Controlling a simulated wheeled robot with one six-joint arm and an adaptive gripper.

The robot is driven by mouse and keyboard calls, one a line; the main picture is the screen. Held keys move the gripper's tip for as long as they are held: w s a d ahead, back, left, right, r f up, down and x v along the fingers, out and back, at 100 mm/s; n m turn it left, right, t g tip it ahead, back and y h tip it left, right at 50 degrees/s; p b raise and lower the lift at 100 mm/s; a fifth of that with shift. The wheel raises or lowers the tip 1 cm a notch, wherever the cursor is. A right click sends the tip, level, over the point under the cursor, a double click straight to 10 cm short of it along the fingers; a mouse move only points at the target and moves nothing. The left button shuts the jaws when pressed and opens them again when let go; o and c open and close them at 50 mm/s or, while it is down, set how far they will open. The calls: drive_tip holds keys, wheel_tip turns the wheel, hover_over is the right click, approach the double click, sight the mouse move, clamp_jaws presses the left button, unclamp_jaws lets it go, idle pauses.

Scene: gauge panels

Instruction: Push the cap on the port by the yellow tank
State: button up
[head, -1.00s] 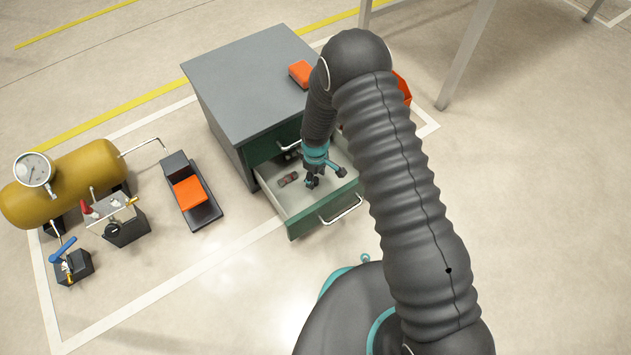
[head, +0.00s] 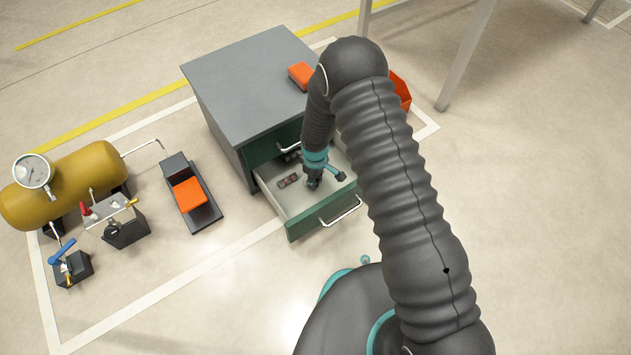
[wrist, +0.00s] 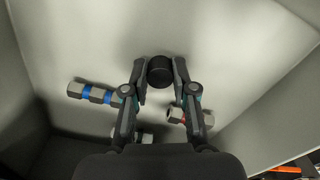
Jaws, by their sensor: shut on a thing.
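My gripper (wrist: 160,82) is down inside the open drawer (head: 292,226) of the grey and green cabinet. In the wrist view it is shut on a round black cap (wrist: 160,68) held between its fingertips. The cap is hidden in the head view. The yellow tank (head: 86,172) with a round gauge (head: 32,171) lies at the left. Beside it are a small block with a blue lever (head: 62,251) and a block with a plate and red handle (head: 110,222). I cannot tell which opening there is the port.
Fittings with blue bands (wrist: 92,93) and a grey fitting with a red band (wrist: 198,118) lie in the drawer near my fingers. The cabinet top (head: 240,85) carries an orange box (head: 302,75). A black stand with an orange pad (head: 190,195) stands between tank and cabinet.

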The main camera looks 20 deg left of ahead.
wheel_tip(320, 180, up, 10)
drive_tip(key=p, duration=0.1)
idle(0.4)
drive_tip(key=d+m+p, duration=0.1)
drive_tip(key=d+m, duration=0.1)
drive_tip(key=d, duration=0.3)
drive_tip(key=w+d+r+m+p, duration=0.1)
drive_tip(key=d+m, duration=0.1)
drive_tip(key=d, duration=0.3)
drive_tip(key=w+d+r+m+p, duration=0.1)
drive_tip(key=d+m, duration=0.2)
drive_tip(key=d, duration=0.2)
drive_tip(key=shift+d+p, duration=0.3)
drive_tip(key=shift+d, duration=0.05)
drive_tip(key=s+d+m+p, duration=0.1)
drive_tip(key=s+d+m, duration=0.1)
drive_tip(key=d, duration=0.5)
drive_tip(key=s+d+f+m, duration=0.1)
drive_tip(key=d+m, duration=0.4)
drive_tip(key=d, duration=0.3)
drive_tip(key=shift+s+d+p, duration=0.25)
drive_tip(key=shift+s+p, duration=0.1)
drive_tip(key=shift+p, duration=0.05)
drive_tip(key=shift+d, duration=0.1)
